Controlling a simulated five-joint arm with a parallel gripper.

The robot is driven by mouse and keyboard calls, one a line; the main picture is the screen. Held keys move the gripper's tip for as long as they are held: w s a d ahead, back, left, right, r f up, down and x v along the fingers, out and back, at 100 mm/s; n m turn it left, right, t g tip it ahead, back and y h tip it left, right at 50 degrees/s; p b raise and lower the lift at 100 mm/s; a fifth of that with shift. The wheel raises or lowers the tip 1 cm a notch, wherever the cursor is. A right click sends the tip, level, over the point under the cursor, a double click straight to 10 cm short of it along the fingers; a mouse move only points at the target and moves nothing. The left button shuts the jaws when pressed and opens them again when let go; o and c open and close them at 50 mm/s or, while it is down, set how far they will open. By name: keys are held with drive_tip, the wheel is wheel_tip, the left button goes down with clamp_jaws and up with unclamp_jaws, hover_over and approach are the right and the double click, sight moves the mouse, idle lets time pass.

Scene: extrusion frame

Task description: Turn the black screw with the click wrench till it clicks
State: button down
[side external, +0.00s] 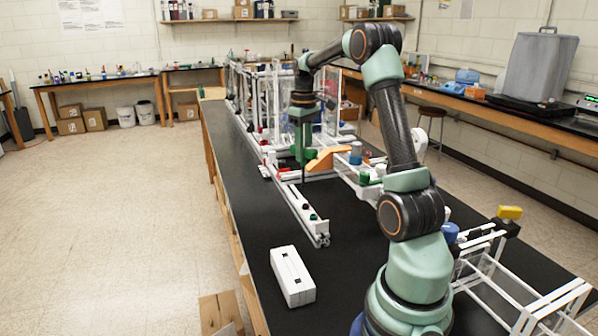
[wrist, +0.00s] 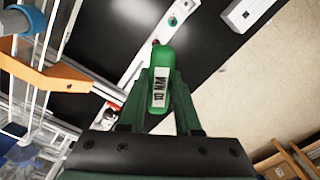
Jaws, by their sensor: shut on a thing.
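My gripper (side external: 303,149) points down over the white rail (side external: 291,193) on the black bench. It is shut on the green click wrench (wrist: 160,76), whose label faces the wrist camera; the gripper's green fingers lie on both sides of it. In the side view a thin dark shaft (side external: 303,174) hangs below the gripper toward the rail. I cannot tell whether its tip touches anything. A small black part (side external: 306,206) on the rail may be a screw, but it is too small to be sure. The wrist view hides whatever lies under the wrench.
A green knob (side external: 313,217) sits near the rail's near end. An orange piece (side external: 327,158) and a blue-topped part (side external: 355,149) stand close on the right. White framework (side external: 262,95) rises behind. A white slotted block (side external: 292,277) lies nearer. The bench left of the rail is clear.

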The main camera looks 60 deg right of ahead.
drive_tip(key=shift+s+d, duration=0.25)
drive_tip(key=shift+d, duration=0.25)
drive_tip(key=shift+f, duration=2.85)
drive_tip(key=shift+f, duration=0.65)
drive_tip(key=shift+a+m, duration=0.1)
drive_tip(key=shift+m, duration=0.7)
